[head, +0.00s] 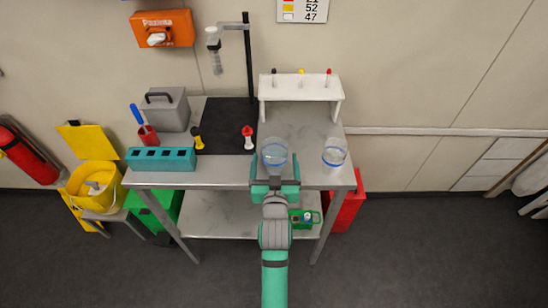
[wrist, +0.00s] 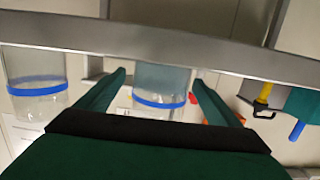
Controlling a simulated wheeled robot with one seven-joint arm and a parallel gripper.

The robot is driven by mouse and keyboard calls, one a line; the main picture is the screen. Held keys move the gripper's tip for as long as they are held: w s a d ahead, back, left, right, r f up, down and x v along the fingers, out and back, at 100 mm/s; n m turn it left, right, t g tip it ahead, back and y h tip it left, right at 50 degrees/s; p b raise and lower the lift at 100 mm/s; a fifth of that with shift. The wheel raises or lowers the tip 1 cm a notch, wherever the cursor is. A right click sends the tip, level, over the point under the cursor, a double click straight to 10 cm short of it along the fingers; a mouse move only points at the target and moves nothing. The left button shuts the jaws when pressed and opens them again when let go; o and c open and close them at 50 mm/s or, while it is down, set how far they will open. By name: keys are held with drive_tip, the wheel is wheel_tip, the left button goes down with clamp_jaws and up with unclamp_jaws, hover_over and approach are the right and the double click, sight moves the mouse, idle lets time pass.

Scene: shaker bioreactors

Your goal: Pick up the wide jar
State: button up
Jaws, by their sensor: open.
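Two clear jars with blue bands stand near the front edge of the grey metal table (head: 220,174). The left jar (head: 274,153) looks a little wider than the right jar (head: 334,153) in the head view. My gripper (head: 275,183) is open and empty at the table's front edge, just in front of the left jar. In the wrist view, which looks upside down, this jar (wrist: 160,92) appears between the two green fingers of my gripper (wrist: 159,76). I cannot tell whether the fingertips reach past its near side. The other jar (wrist: 35,85) is at the left there.
A teal block with holes (head: 161,159) stands at the table's left front. A red-topped piece (head: 248,138) stands behind and left of the near jar. A white rack (head: 301,88) is at the back. A lower shelf (head: 215,217) lies beneath the tabletop.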

sight(274, 150)
drive_tip(key=shift+w+f, duration=0.2)
drive_tip(key=shift+w, duration=1.2)
drive_tip(key=shift+w+f, duration=0.2)
drive_tip(key=shift+w, duration=1.15)
drive_tip(key=shift+a, duration=0.1)
drive_tip(key=c, duration=1.3)
